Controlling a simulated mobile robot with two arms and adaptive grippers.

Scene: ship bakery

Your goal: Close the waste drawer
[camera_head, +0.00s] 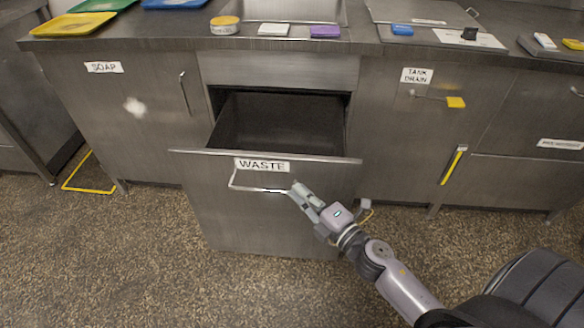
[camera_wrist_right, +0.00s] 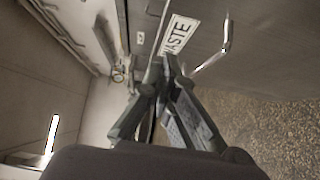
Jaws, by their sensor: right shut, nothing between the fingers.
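The waste drawer (camera_head: 275,205) is pulled open below the counter, and its dark inside (camera_head: 280,122) shows over the front panel. A label reading WASTE is on the panel, with a bar handle (camera_head: 240,187) below it. My right gripper (camera_head: 294,187) is shut and empty at the right end of the handle, close to the front panel. Whether it touches the panel or handle I cannot tell. In the right wrist view the shut fingers (camera_wrist_right: 161,70) point at the panel beside the label, and the handle (camera_wrist_right: 222,52) shows to the right. My left gripper is not in view.
The counter (camera_head: 180,44) above carries trays, a yellow-lidded tub (camera_head: 224,26) and sponges. A soap cabinet (camera_head: 130,125) stands left of the drawer. A tank drain panel (camera_head: 425,125) with a yellow-tipped lever (camera_head: 455,102) is on the right. The speckled floor (camera_head: 150,270) in front is clear.

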